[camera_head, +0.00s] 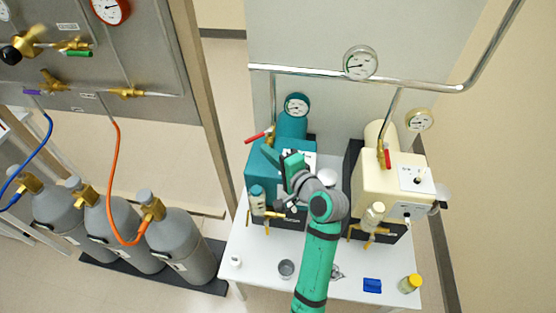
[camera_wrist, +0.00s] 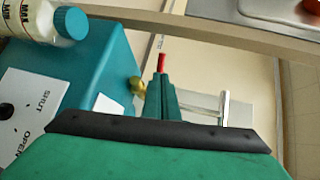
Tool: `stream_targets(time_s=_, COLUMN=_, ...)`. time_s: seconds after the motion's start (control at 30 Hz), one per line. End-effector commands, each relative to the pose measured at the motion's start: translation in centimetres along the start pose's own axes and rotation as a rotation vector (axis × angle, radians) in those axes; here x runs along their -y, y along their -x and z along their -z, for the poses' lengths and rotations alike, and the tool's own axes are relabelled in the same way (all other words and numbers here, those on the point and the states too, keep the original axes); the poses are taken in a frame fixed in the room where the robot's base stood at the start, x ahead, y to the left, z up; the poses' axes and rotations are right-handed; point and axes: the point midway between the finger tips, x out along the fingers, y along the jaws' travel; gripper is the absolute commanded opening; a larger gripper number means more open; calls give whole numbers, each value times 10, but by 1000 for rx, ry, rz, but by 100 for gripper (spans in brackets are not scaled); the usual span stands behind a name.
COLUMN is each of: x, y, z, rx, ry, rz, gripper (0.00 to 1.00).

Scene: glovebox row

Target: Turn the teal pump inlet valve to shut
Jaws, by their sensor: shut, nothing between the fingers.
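The teal pump (camera_head: 262,172) stands on the left of the white table in the head view; its teal side fills the left of the wrist view (camera_wrist: 100,60). Its inlet valve has a red lever (camera_head: 257,137) on brass at the foot of a vertical pipe. The lever points left, across the pipe. A plate marked SHUT and OPEN (camera_wrist: 32,110) shows there.
A cream pump (camera_head: 395,185) with its own red lever (camera_head: 387,158) stands to the right. A steel pipe (camera_head: 420,85) with a gauge (camera_head: 360,63) runs above both. A cup (camera_head: 286,269) and a blue item (camera_head: 372,285) lie at the table's front. Gas cylinders (camera_head: 180,245) stand left.

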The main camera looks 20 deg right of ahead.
Motion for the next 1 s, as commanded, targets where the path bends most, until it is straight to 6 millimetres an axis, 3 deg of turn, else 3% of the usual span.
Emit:
stream_targets(time_s=0.1, x=0, y=-20, z=0, rx=1, ry=1, rz=0, gripper=0)
stream_targets(time_s=0.33, x=0, y=-44, z=0, rx=0, ry=1, rz=-1, gripper=0)
stream_targets(time_s=1.0, x=0, y=-47, z=5, rx=-32, ry=-4, rz=-1, gripper=0)
